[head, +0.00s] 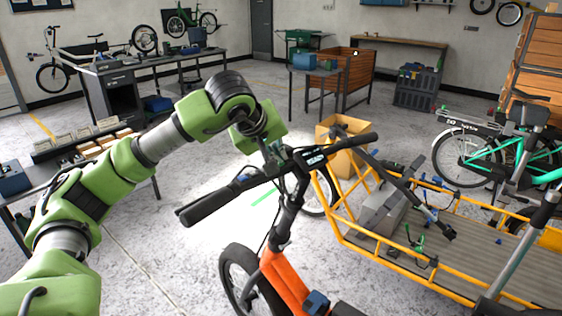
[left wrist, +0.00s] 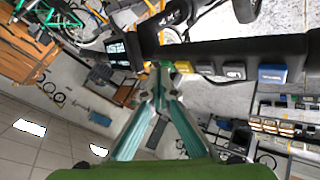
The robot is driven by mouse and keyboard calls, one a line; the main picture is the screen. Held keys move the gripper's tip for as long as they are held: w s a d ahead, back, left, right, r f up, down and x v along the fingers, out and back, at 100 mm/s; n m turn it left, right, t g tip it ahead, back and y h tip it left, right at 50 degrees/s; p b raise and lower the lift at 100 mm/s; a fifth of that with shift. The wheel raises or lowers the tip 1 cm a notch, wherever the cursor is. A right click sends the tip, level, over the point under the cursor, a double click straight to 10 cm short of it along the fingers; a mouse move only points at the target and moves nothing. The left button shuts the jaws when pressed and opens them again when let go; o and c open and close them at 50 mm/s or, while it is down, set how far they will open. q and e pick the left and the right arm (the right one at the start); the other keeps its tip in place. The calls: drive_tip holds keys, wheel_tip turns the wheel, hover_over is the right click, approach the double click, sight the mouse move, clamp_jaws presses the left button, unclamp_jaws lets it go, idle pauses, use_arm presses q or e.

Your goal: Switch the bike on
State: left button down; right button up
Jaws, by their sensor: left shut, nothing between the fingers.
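The orange cargo bike (head: 283,282) stands in front of me, its black handlebar (head: 237,195) running across the middle. A small display (head: 313,157) sits at the handlebar's centre; in the left wrist view the display (left wrist: 117,50) is lit. That view also shows a row of small controls along the bar: a yellowish one (left wrist: 184,67), a grey one with markings (left wrist: 235,71) and a blue one (left wrist: 272,73). My left gripper (left wrist: 163,72) is shut and empty, its tips just below the bar near the yellowish control. I cannot tell whether they touch. My right gripper is not in view.
The yellow-framed cargo bed (head: 340,236) fills the right, holding a grey box and loose parts. A teal bike (head: 470,152) stands behind it. A workbench (head: 150,62) is at the back left, and a table with boxes is at left. The floor between is open.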

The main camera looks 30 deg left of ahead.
use_arm(q)
drive_tip(key=shift+r+p, duration=0.45)
drive_tip(key=shift+r, duration=0.15)
drive_tip(key=r+p, duration=0.5)
drive_tip(key=r, duration=0.1)
drive_tip(key=shift+w, duration=0.2)
